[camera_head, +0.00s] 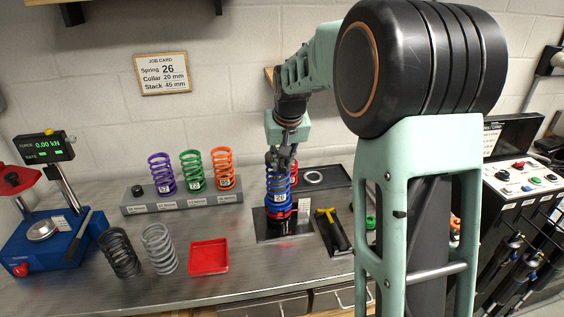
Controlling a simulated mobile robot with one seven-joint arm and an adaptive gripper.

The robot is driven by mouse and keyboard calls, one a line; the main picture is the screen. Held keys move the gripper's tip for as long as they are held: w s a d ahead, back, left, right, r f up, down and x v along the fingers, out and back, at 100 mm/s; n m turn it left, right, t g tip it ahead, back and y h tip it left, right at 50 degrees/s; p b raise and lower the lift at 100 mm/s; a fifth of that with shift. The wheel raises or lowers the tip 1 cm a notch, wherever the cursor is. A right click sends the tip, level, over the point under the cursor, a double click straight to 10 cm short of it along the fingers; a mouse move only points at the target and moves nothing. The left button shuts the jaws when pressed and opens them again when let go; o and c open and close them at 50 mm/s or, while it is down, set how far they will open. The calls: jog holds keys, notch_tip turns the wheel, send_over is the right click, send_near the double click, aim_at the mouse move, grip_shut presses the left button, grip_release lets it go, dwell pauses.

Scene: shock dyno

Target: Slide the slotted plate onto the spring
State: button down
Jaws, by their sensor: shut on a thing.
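A blue spring (279,187) with a number label stands upright on a dark stand, around the shock body. A red collar (278,213) sits at its lower end. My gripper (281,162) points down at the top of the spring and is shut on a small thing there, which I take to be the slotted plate. The plate is too small and too covered by the fingers to make out. I cannot tell whether it touches the top coil or how its slot lies.
A grey rack (181,204) holds purple, green and orange springs left of the stand. Dark and silver springs (159,248) and an empty red tray (208,257) are in front. A black tray with a yellow-handled tool (328,219) lies close right. A blue force tester (42,241) stands far left.

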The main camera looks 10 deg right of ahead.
jog(key=shift+f, duration=0.25)
jog(key=c, duration=1.8)
grip_release()
jog(key=shift+o, duration=0.2)
